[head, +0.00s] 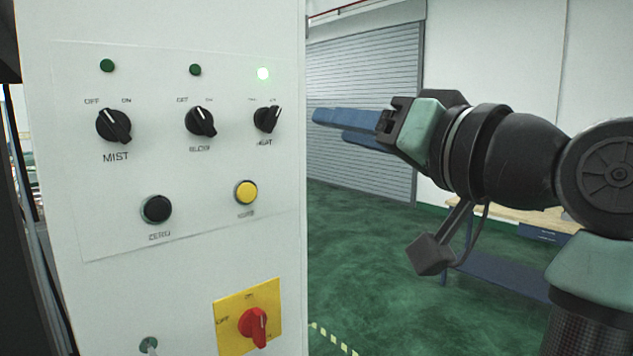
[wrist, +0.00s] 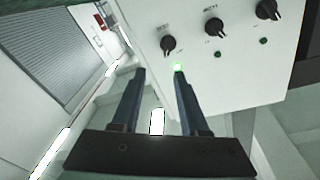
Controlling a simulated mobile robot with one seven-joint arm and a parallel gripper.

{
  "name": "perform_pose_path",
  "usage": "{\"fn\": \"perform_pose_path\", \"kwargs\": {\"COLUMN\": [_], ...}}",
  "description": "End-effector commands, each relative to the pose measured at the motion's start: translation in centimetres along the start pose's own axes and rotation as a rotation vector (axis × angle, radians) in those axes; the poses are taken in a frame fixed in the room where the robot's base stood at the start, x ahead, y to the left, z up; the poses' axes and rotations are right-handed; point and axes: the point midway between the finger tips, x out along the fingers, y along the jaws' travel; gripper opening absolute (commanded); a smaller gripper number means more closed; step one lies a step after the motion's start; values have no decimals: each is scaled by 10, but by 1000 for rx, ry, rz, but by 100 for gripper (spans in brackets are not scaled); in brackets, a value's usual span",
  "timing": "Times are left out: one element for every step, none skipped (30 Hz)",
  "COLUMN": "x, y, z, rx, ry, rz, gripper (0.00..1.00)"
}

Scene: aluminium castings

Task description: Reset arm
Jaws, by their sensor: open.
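My gripper (head: 317,117) points left in the head view, just right of the white control panel's edge. Its two blue fingers are apart with nothing between them. In the wrist view the gripper (wrist: 160,73) is also open and empty, with the panel behind its right finger. The control panel (head: 180,270) has three black knobs: MIST (head: 114,125), BLOW (head: 201,122) and one at the right (head: 267,119), whose label is blurred. The green lamp above the right knob (head: 264,74) is lit. The other two lamps are dark.
A black ZERO button (head: 157,209), a yellow button (head: 246,192) and a red switch (head: 253,325) on a yellow plate sit lower on the panel. Behind my arm are a grey roller shutter (head: 365,100) and a bench (head: 500,213). The green floor between looks clear.

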Motion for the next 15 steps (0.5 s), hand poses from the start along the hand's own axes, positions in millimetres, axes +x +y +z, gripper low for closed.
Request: {"fn": "perform_pose_path", "kwargs": {"x": [9,11,13,13,11,6,2,-5,-15,-23,-32,-43,-52,-59,-68], "y": [-2,-3,-7,-12,-18,-27,-35,-44,-56,-66,-75,-87,-95,-102,-111], "z": [12,16,20,23,26,29,31,33,35,36,37,39,40,41,42], "rx": [-42,-74,-124,-165,-208,-266,-311,-354,-410,-449,-487,-531,-560,-586,-616], "ry": [55,101,166,219,271,342,394,447,514,560,605,658,695,726,763], "rz": [30,55,86,108,131,159,177,194,214,227,239,253,262,269,279], "gripper": [44,44,44,44,44,44,44,44,44,44,44,44,44,44,44]}}
